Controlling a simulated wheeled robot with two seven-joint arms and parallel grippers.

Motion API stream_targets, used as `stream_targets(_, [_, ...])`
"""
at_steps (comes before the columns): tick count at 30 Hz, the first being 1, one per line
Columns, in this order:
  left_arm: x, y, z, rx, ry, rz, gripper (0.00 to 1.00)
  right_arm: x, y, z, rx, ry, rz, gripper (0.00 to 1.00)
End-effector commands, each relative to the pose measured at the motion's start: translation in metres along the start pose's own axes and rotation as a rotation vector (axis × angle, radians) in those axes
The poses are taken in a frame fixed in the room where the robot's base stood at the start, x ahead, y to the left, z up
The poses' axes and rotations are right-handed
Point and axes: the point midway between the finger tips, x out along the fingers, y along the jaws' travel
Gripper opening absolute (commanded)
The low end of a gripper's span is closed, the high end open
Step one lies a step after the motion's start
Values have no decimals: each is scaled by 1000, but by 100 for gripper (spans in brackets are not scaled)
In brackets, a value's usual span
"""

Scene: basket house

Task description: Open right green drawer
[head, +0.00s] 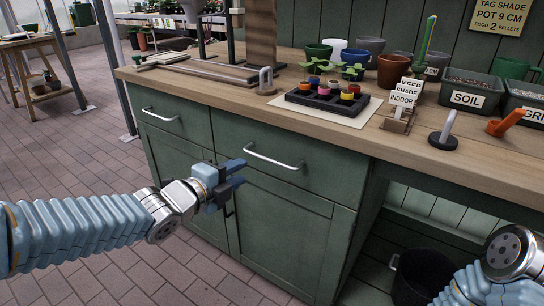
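The right green drawer (315,160) is shut under the wooden worktop, with its front flush in the cabinet. Its silver bar handle (273,158) runs across the front. My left gripper (242,173) is in front of the cabinet, below and left of the handle's left end. Its two blue fingers are apart with nothing between them, pointing right. It looks clear of the handle, though the exact depth gap is hard to judge. Part of my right arm shows at the lower right, but its gripper is out of the frame.
A left drawer (180,118) with its own handle is shut beside it. Cupboard doors (285,235) lie below. The worktop (220,95) holds a seedling tray (325,105), pots and labelled soil bins. A black bucket (420,275) stands under the bench at right. Brick floor is open at left.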

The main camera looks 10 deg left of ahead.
Motion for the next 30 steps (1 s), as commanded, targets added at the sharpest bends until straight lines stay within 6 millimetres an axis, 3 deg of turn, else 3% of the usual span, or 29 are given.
stream_targets(9, [73, 2, -1, -7, 2, 5, 33, 2, 2, -1, 2, 2, 2, 43])
stream_targets(15, [107, 1, 0, -6, 1, 3, 33, -1, 0, 0, 0, 0, 0, 43])
stream_targets(21, [121, 1, 0, -6, -1, 2, 33, -2, -1, 0, -1, -1, -1, 43])
stream_targets(29, [122, 2, 0, -6, -1, 2, 33, -2, -1, 0, -1, -1, -1, 43])
stream_targets(30, [122, 2, 0, -6, -1, 2, 27, -2, -1, 0, -1, -1, -1, 43])
